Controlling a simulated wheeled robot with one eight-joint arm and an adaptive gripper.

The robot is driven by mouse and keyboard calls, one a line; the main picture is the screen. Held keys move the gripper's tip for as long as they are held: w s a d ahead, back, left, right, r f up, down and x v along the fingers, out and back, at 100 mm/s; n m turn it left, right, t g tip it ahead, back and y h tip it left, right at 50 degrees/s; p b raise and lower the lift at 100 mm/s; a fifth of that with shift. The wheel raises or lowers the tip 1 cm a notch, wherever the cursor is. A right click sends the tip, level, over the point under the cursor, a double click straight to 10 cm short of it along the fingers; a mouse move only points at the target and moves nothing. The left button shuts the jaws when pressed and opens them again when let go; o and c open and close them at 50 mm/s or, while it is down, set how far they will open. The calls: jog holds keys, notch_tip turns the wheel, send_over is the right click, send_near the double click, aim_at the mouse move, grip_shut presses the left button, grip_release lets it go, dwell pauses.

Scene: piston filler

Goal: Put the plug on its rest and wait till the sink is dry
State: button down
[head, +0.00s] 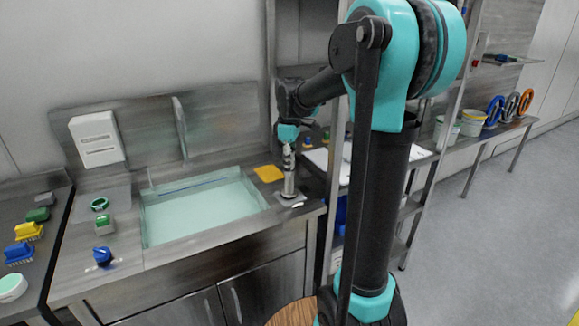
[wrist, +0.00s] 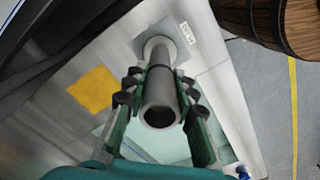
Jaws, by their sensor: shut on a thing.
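The plug, a grey standpipe (head: 289,180), stands upright at the right end of the counter. Its foot appears to be on a small grey square pad, the rest (head: 297,202). My gripper (head: 288,150) is shut around the pipe's upper part. In the wrist view the fingers (wrist: 160,82) lie on both sides of the pipe (wrist: 160,100), and its flanged foot is over the pad (wrist: 140,27) beside a small white label. The sink (head: 205,234) holds pale green water (head: 195,208); its drain cannot be made out.
A white dispenser (head: 97,139) hangs behind. A wooden barrel (wrist: 270,20) stands near the counter.

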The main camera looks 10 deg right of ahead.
jog(key=shift+f, duration=0.3)
jog(key=c, duration=1.2)
grip_release()
jog(key=shift+r, duration=0.15)
notch_tip(320, 180, up, 12)
jog(key=shift+r, duration=0.1)
jog(key=shift+s, duration=0.1)
